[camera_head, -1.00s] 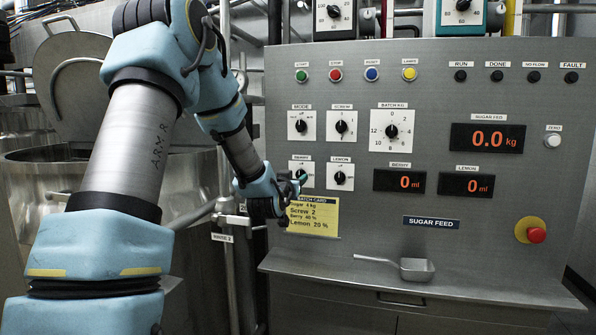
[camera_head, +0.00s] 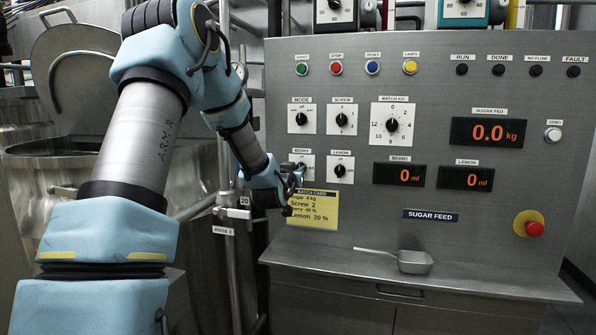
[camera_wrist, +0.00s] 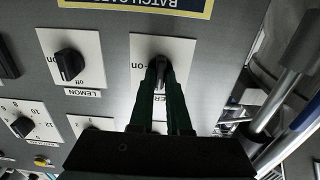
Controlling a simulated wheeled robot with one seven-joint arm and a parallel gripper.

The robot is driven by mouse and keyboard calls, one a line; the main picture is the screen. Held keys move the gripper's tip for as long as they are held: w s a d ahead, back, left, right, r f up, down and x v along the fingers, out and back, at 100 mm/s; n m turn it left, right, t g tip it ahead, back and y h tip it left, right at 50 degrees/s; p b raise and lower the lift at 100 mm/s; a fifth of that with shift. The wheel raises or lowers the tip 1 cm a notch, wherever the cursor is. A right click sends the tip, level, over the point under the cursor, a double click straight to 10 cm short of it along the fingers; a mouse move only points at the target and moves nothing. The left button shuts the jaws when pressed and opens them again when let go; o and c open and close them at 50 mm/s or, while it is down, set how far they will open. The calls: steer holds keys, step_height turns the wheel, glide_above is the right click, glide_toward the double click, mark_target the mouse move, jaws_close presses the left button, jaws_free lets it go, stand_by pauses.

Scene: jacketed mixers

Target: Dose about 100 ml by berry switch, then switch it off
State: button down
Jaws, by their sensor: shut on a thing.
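The berry switch is a black knob on a white plate (camera_head: 307,159); in the wrist view its plate (camera_wrist: 182,48) shows around the fingers. My gripper (camera_head: 298,172) is at the panel over this plate, and in the wrist view its two dark fingers (camera_wrist: 160,68) are closed on the berry knob, mostly hiding it. The knob's exact angle cannot be made out. The berry display (camera_head: 399,174) reads 0 ml. The lemon switch (camera_head: 340,170) sits just right of the berry switch and shows apart from my fingers in the wrist view (camera_wrist: 69,64).
The lemon display (camera_head: 466,178) reads 0 ml and the sugar display (camera_head: 488,132) 0.0 kg. A yellow batch card (camera_head: 313,208) is just below the berry switch. Pipes (camera_head: 229,190) stand left of the panel. A scoop (camera_head: 410,261) lies on the ledge.

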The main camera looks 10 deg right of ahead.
steer(key=shift+f+m+b, duration=0.2)
steer(key=shift+m+b, duration=0.1)
steer(key=shift+b, duration=0.5)
steer(key=m+b, duration=0.8)
steer(key=b, duration=0.5)
steer(key=m+b, duration=0.9)
steer(key=b, duration=0.4)
steer(key=shift+s+d+f, duration=0.1)
steer(key=shift+d+f, duration=0.05)
steer(key=shift+m, duration=0.3)
steer(key=c, duration=0.9)
jaws_free()
steer(key=b+v, duration=0.2)
steer(key=v, duration=0.8)
steer(key=shift+s, duration=0.4)
